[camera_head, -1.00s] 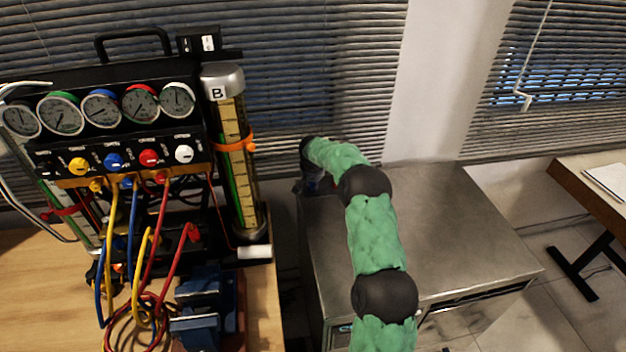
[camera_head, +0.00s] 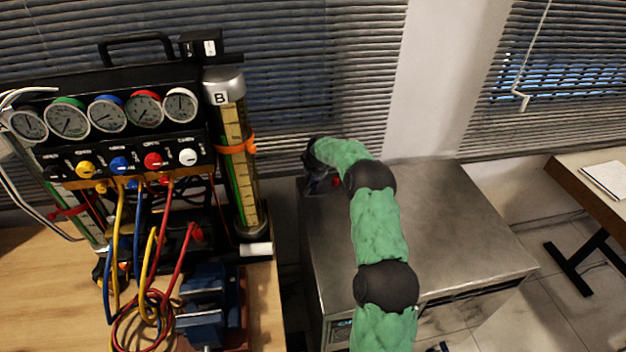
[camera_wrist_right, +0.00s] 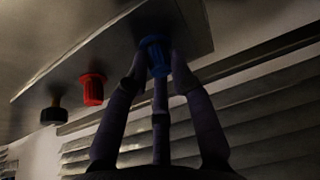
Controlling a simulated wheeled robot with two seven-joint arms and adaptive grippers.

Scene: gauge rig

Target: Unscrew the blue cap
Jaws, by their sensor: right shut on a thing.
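The blue cap (camera_wrist_right: 156,55) is ribbed and sits on the face of a metal panel in the right wrist view. My right gripper (camera_wrist_right: 157,68) has its fingers around the cap and is shut on it. In the head view my right gripper (camera_head: 318,180) is small and dark at the back left corner of the metal cabinet, and the blue cap cannot be made out clearly there. My left gripper is not in view.
A red cap (camera_wrist_right: 92,88) and a black knob with a brass base (camera_wrist_right: 54,112) sit beside the blue cap on the panel (camera_wrist_right: 110,45). The gauge rig (camera_head: 120,135) with hoses stands left.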

